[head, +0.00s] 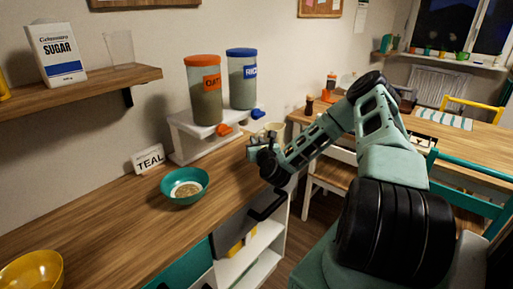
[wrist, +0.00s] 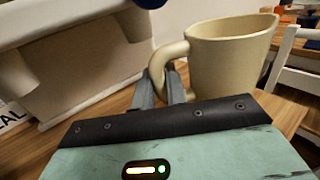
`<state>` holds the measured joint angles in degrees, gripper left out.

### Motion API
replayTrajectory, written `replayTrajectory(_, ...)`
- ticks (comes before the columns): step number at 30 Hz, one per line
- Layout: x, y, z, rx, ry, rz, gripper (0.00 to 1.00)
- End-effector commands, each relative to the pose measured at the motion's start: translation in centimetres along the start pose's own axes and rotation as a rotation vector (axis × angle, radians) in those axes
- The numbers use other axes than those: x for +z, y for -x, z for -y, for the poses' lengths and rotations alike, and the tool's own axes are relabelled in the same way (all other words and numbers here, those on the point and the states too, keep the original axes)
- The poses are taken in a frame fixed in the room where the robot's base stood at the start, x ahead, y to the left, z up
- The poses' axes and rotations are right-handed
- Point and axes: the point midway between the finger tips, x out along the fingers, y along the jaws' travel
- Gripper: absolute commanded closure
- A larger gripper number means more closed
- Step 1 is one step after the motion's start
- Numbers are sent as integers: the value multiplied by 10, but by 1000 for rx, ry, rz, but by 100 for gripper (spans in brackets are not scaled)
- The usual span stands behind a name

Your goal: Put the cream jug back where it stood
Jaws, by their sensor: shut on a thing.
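The cream jug (wrist: 232,58) is a cream-coloured vessel with a spout and a loop handle, upright or nearly so in the wrist view. My gripper (wrist: 161,82) is shut on its handle, with the fingers on either side of the loop. The jug's base is hidden behind the gripper body, so I cannot tell whether it touches the counter. In the head view the jug (head: 276,128) shows only partly behind my gripper (head: 260,143), near the counter's right end, beside the dispenser stand.
A white stand (head: 190,141) holds the oats (head: 205,90) and rice (head: 242,80) dispensers close to the jug. A teal bowl (head: 184,186) with contents stands by a TEAL sign (head: 149,160). A yellow bowl (head: 32,275) is at front left. The counter between the bowls is clear.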

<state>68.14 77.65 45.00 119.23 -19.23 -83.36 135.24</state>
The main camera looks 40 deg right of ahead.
Motion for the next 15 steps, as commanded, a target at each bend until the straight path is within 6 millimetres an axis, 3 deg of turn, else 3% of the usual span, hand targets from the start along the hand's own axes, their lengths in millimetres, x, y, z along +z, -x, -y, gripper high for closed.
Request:
replayTrajectory(9, -30, -1, -1, 1, 1, 0, 100)
replayTrajectory(15, -35, 0, 0, 0, 1, 1, 100)
